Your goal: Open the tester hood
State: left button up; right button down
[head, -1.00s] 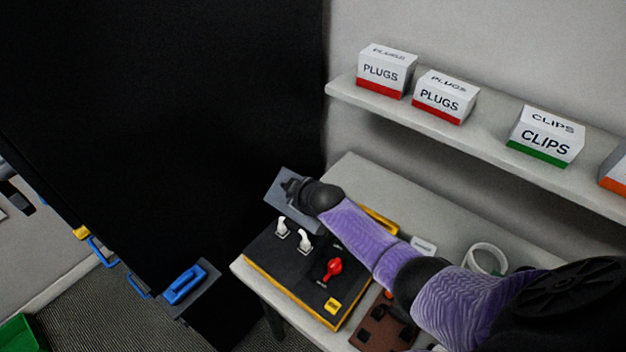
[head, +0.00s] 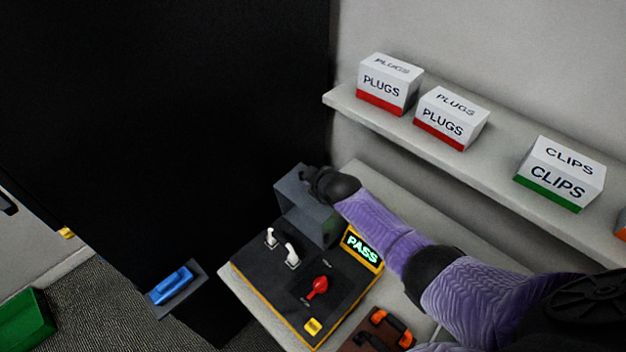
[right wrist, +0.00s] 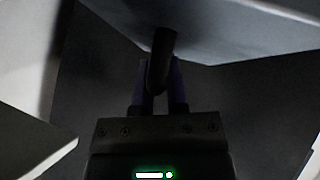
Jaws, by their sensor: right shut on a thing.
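The tester (head: 265,268) is a black-topped box with a yellow edge on the bench. Its grey hood (head: 310,216) is at the back, standing up and tilted, with the tester's top in front uncovered. My right gripper (head: 314,182) is at the hood's upper edge; its fingers are mostly hidden in the head view. In the right wrist view its fingers (right wrist: 160,100) are shut on the hood's dark handle (right wrist: 162,60). Two white levers (head: 281,247), a red knob (head: 317,287) and a yellow button (head: 313,326) show on top. A display (head: 362,248) reads PASS in green. My left gripper is out of view.
A shelf (head: 480,158) above the bench carries PLUGS boxes (head: 387,85) and a CLIPS box (head: 560,172). A large black panel (head: 180,110) fills the left.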

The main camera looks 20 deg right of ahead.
dwell(0.3)
jog(key=c, duration=0.6)
grip_release()
jog(key=shift+c, duration=0.2)
jog(key=shift+r, duration=0.1)
jog(key=shift+s+r+p, duration=0.25)
jog(key=shift+p, duration=0.15)
jog(key=p+v, duration=0.3)
jog(key=v, duration=0.4)
jog(key=shift+s+r, duration=0.25)
jog(key=shift+s+r+p, duration=0.35)
jog(key=shift+s, duration=0.2)
